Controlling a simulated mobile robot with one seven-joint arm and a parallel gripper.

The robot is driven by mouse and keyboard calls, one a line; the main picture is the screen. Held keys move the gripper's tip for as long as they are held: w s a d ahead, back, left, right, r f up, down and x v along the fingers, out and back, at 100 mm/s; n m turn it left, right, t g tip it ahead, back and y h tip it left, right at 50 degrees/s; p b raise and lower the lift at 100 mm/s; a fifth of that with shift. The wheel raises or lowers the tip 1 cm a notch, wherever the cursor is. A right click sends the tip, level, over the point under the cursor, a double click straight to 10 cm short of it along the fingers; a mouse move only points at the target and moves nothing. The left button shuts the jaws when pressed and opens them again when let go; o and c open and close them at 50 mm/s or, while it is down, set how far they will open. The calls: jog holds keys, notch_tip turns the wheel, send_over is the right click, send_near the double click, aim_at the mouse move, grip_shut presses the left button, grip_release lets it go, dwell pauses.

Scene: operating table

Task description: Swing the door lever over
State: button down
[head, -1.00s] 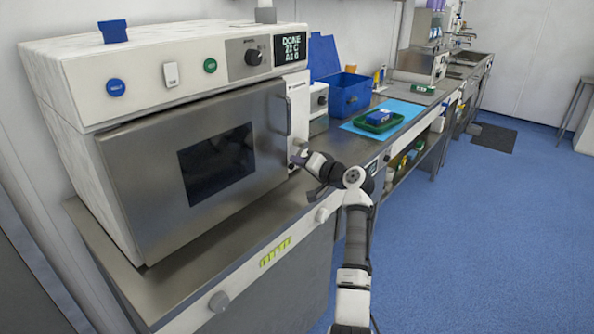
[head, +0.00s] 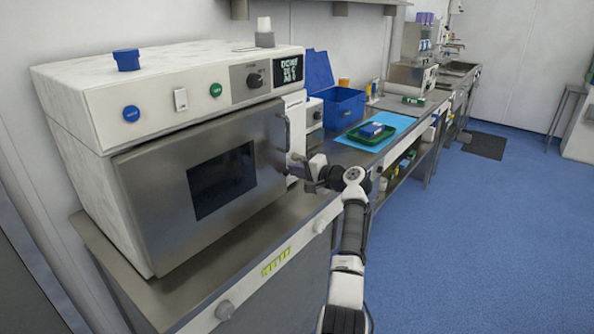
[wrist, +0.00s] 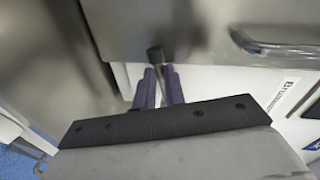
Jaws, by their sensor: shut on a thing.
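The sterilizer-like unit has a steel door (head: 160,180) with a dark window, and the door looks closed. A curved bar handle (head: 286,132) sits at the door's right edge; it also shows in the wrist view (wrist: 275,46). My gripper (head: 299,168) is at the door's lower right edge, below that handle. In the wrist view, the two purple fingers of my gripper (wrist: 160,78) are shut on the door lever, whose dark round end (wrist: 155,54) shows at their tips. The rest of the lever is mostly hidden by the fingers. In the head view the lever is too small to make out.
A blue bin (head: 342,108) and a green tray (head: 371,136) on a blue mat are further along the counter.

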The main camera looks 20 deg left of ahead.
jog(key=shift+s+a+f, duration=0.15)
jog(key=shift+f, duration=0.05)
jog(key=c, duration=1.5)
grip_release()
jog(key=shift+r, duration=0.15)
jog(key=shift+o, duration=0.2)
jog(key=b+v, duration=0.4)
jog(key=v, duration=1)
